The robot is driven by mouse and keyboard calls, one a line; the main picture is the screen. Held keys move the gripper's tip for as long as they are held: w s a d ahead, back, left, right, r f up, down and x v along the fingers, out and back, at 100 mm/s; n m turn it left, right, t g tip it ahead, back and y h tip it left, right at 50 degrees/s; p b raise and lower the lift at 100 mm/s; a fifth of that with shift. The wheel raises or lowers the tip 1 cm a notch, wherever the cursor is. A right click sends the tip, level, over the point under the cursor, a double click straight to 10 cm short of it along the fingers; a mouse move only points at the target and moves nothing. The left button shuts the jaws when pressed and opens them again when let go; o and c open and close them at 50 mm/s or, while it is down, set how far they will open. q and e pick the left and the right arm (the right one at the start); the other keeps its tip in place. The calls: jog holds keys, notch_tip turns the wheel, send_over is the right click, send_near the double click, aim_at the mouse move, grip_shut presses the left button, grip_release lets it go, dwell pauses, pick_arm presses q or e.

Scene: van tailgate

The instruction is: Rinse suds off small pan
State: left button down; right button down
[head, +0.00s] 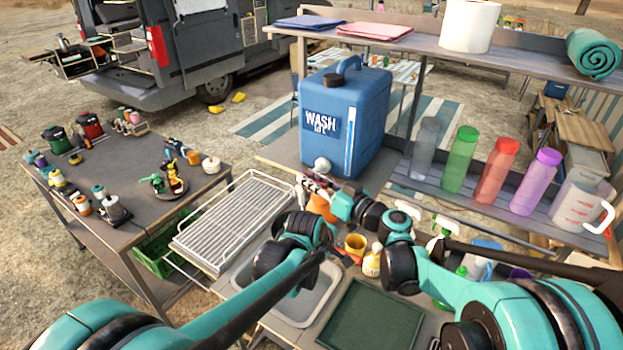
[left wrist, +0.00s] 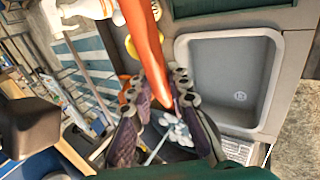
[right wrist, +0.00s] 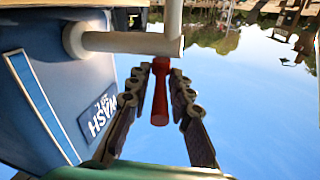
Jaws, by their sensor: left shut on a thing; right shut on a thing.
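The small pan (head: 320,207) shows orange below the blue wash jug's spout in the head view, partly hidden by my right gripper. In the left wrist view an orange handle (left wrist: 146,50) runs between the fingers of my left gripper (left wrist: 155,90), which is shut on it. My left gripper is mostly hidden in the head view. My right gripper (head: 312,184) is at the front of the wash jug (head: 343,115). The right wrist view shows it (right wrist: 160,72) shut on the red tap lever (right wrist: 160,95), beside the pale spout (right wrist: 125,43).
The grey sink (head: 289,303) lies below my left arm; it also shows in the left wrist view (left wrist: 228,60). A wire drying rack (head: 230,222) stands left of it. A green tray (head: 370,318) lies right.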

jog(key=c, duration=1.6)
grip_release()
jog(key=shift+d, duration=0.1)
jog(key=v, duration=1.2)
